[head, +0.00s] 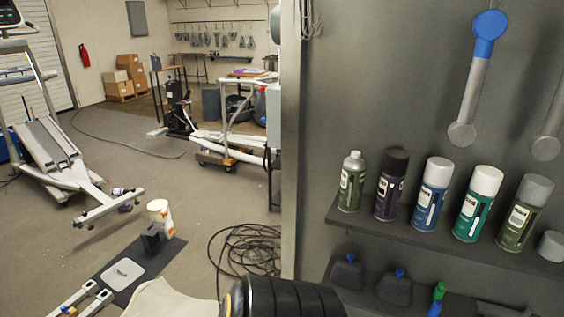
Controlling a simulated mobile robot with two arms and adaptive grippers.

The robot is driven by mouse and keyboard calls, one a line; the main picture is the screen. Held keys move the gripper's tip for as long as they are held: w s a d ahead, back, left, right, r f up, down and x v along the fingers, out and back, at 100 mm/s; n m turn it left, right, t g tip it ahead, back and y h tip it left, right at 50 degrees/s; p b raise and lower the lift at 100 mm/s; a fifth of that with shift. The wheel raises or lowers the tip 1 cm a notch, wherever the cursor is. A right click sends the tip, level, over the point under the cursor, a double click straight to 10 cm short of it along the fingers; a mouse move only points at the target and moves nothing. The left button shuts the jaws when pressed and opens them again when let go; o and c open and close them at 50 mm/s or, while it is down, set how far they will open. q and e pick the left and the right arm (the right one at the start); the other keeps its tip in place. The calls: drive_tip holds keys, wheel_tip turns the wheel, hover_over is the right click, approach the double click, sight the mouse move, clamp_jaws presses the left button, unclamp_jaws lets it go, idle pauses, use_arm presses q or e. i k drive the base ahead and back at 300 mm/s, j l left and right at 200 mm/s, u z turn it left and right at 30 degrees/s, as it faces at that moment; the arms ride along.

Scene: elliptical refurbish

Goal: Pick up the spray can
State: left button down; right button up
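Several spray cans stand upright in a row on the upper grey shelf at the right of the head view. From left they are a small dark green can with a silver top (351,184), a dark can with a black cap (389,187), a blue can with a white cap (431,196), a teal can with a white cap (476,207) and an olive can with a grey cap (524,214). The frame does not show which one is meant. Neither gripper shows, and no can is being touched by a gripper.
The upper shelf (430,237) also bears a small grey-capped item (551,246) at right. A lower shelf holds dark objects with blue tops (347,271). A blue-and-grey tool (477,80) hangs above. A black cable coil (246,250) lies on the floor; gym machines stand behind.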

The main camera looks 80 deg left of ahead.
sight(354, 173)
drive_tip(key=k+j+u, duration=0.15)
drive_tip(key=j+u, duration=0.35)
drive_tip(key=j, duration=0.25)
drive_tip(key=j+u, duration=0.45)
drive_tip(key=j, duration=1.15)
drive_tip(key=z, duration=3.85)
drive_tip(key=u, duration=3.85)
